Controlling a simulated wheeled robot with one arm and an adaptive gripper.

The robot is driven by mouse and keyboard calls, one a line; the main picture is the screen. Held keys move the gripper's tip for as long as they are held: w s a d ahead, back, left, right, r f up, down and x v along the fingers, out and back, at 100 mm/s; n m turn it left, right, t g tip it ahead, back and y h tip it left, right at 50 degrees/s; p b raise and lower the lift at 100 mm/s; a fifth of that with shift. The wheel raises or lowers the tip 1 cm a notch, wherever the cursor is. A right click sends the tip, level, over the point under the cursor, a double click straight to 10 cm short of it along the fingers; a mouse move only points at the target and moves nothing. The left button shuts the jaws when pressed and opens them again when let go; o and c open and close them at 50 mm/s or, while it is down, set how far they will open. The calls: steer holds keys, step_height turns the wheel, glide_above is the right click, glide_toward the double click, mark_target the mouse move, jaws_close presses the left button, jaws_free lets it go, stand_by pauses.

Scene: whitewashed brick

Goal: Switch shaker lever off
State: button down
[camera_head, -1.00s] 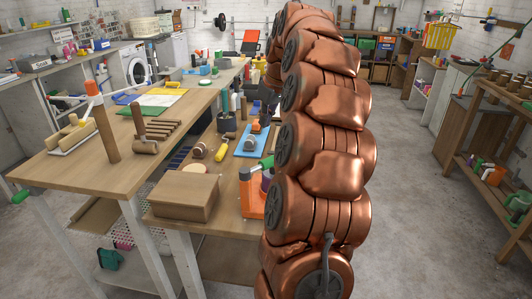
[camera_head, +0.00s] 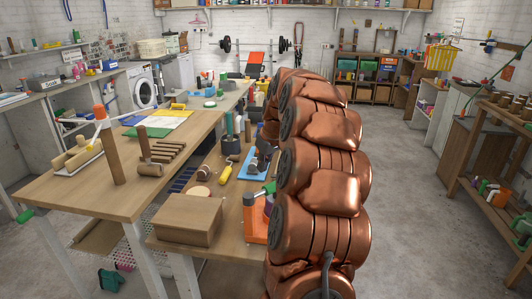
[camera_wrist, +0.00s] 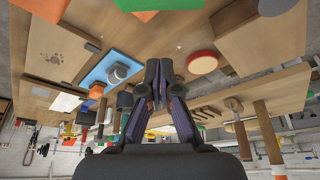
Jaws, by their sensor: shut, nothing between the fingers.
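My gripper (camera_wrist: 157,95) is shut and empty, apart from the lever, above the bench. In the head view, my gripper (camera_head: 264,152) is a dark shape partly behind my arm. I cannot tell the lever's setting.
A wooden box (camera_head: 187,220) stands left of the orange device. A red-rimmed disc (camera_wrist: 203,62) and a blue sheet (camera_wrist: 98,72) with a grey cup lie on the bench. A higher workbench (camera_head: 70,192) stands to the left. Open floor (camera_head: 415,230) lies to the right.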

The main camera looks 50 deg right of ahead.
mark_target(270, 197)
steer(key=shift+s+a+f+p, duration=0.1)
steer(key=shift+s+f+p, duration=0.15)
steer(key=shift+s+f, duration=0.5)
steer(key=shift+s+a+f+p, duration=0.1)
steer(key=shift+s+f+p, duration=0.25)
steer(key=shift+s, duration=0.6)
steer(key=shift+s+a+f+b, duration=0.1)
steer(key=shift+s+b, duration=0.05)
steer(key=shift+b, duration=0.15)
